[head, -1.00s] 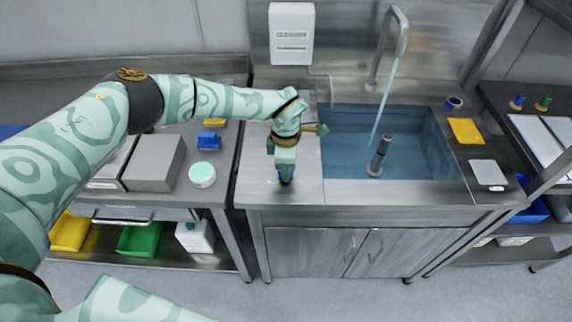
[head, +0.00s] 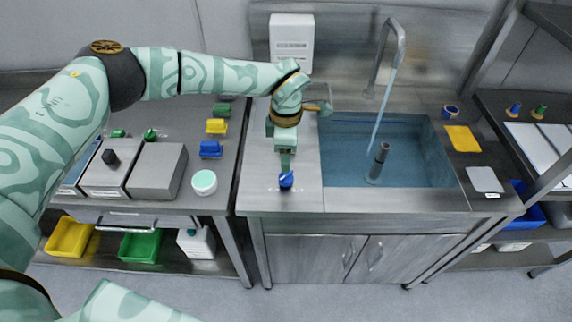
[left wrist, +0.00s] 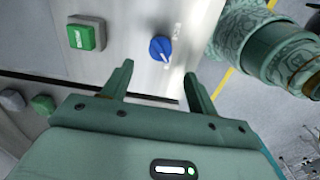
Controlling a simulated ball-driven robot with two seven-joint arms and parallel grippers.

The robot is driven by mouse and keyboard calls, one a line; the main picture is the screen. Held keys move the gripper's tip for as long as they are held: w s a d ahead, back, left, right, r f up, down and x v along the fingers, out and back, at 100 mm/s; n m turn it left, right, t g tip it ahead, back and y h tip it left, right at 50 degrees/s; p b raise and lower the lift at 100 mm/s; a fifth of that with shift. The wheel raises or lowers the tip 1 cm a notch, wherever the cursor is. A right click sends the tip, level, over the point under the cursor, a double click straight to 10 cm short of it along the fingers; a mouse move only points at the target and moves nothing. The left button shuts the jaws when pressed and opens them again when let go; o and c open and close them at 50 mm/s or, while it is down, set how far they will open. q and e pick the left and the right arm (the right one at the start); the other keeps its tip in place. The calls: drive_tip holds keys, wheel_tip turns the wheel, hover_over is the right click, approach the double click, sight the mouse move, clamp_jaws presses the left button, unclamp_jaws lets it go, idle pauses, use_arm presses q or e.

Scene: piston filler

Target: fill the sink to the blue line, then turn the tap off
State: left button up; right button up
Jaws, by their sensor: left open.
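The sink (head: 334,194) holds blue-tinted water (head: 415,155), and a grey standpipe (head: 379,160) rises out of it. The tap (head: 400,48) arches over the sink, and a stream of water falls from it. My left gripper (head: 286,163) is open and empty just behind the knob. In the left wrist view its spread fingers (left wrist: 159,72) point toward the knob, apart from it. My right gripper is out of view.
A green button (left wrist: 85,34) is near the knob in the left wrist view. A white dispenser (head: 291,42) hangs behind the counter. A yellow cloth (head: 462,139) and a grey pad (head: 485,179) lie right of the sink. A side table (head: 222,183) with boxes stands left.

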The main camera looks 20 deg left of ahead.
use_arm(q)
wheel_tip(320, 180, up, 7)
drive_tip(key=shift+r+p, duration=0.15)
drive_tip(key=shift+p, duration=0.2)
